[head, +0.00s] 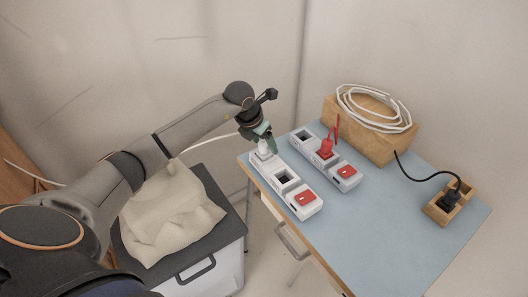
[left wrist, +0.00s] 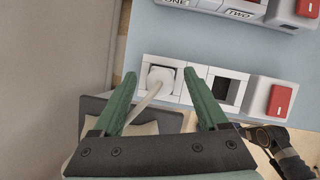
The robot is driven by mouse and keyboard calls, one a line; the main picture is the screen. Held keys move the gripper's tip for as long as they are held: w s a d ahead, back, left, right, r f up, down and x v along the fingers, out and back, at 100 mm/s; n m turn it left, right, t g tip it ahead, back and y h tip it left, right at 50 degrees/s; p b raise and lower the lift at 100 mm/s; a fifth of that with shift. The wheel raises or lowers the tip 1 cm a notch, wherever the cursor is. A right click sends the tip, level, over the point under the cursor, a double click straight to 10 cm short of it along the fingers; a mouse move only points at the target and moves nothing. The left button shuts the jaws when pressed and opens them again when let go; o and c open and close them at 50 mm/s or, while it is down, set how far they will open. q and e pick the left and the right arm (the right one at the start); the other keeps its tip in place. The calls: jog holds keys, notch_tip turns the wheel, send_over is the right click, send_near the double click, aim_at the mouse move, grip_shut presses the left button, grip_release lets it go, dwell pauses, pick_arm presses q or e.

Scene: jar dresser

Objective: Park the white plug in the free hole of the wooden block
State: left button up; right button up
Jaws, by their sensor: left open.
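The white plug (left wrist: 161,77) sits in the left socket of the near white power strip (left wrist: 215,89), and its white cable runs down between my fingers in the left wrist view. My left gripper (left wrist: 160,74) is open, with a green finger on either side of the plug, not visibly closed on it. In the head view the left gripper (head: 266,138) is at the plug (head: 264,152) and partly covers it. The wooden block (head: 436,211) stands at the right of the table with a black plug (head: 450,198) in it; a dark hole shows beside that plug. My right gripper is not in view.
A second power strip (head: 345,177) with a red plug (head: 327,147) lies behind the near one. A wooden box (head: 376,141) with a coiled white cable (head: 372,108) stands at the back. The blue table top (head: 390,235) is clear at the front right.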

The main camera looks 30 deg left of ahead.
pick_arm(q)
jog(key=shift+f, duration=0.15)
grip_shut()
dwell(0.5)
